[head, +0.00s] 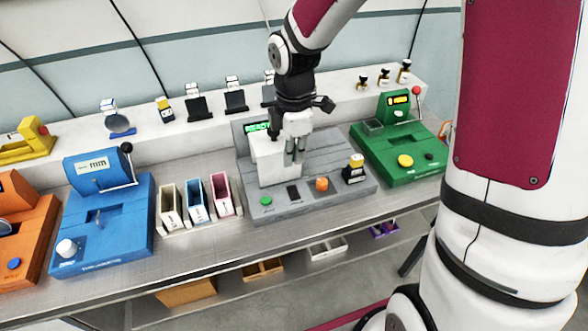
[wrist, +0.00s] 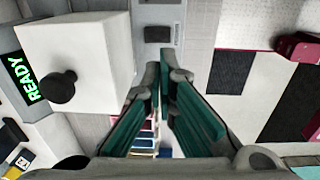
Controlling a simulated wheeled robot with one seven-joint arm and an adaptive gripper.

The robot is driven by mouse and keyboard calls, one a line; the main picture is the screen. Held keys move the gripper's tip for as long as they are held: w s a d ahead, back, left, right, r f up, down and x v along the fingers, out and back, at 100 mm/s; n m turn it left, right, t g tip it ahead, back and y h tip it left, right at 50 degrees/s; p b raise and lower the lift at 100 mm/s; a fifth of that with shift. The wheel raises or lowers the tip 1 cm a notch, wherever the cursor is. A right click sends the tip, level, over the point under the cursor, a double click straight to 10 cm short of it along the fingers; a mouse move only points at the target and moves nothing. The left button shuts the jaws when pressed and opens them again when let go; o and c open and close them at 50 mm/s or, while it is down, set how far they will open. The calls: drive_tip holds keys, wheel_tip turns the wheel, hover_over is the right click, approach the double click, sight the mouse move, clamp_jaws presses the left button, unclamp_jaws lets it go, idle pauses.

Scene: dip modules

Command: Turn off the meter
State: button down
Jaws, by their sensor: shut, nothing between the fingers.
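No unit carries a label that I can read as the meter. The grey unit (head: 330,192) in the middle has a green READY display (head: 257,128) and a white block (head: 275,160). The display also shows in the wrist view (wrist: 27,78), beside the white block (wrist: 95,50) with its black knob (wrist: 61,88). A blue unit (head: 130,215) has a marked white panel (head: 92,166) and a black-knobbed lever. A green unit (head: 420,155) has a small lit display (head: 398,101) and a red-knobbed lever. My gripper (head: 295,155) is shut and empty, beside the white block above the grey unit.
The grey unit's front has a green button (head: 266,201), a black part, an orange knob (head: 321,184) and a black-and-yellow piece (head: 355,168). Coloured bins (head: 195,197) stand left of it. An orange unit (head: 25,225) is at far left. Small items line the back shelf.

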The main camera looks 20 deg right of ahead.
sight(292, 190)
wheel_tip(292, 190, up, 2)
drive_tip(key=shift+r, duration=0.1)
drive_tip(key=shift+d+t+b, duration=0.2)
drive_tip(key=shift+t+b, duration=0.2)
drive_tip(key=shift+b, duration=0.5)
drive_tip(key=shift+s+r, duration=0.15)
drive_tip(key=shift+s, duration=0.05)
drive_tip(key=f+b, duration=0.1)
drive_tip(key=f, duration=0.3)
drive_tip(key=w+f, duration=0.1)
drive_tip(key=f, duration=0.4)
drive_tip(key=f+b, duration=0.1)
drive_tip(key=f, duration=0.4)
drive_tip(key=shift+w+b, duration=0.35)
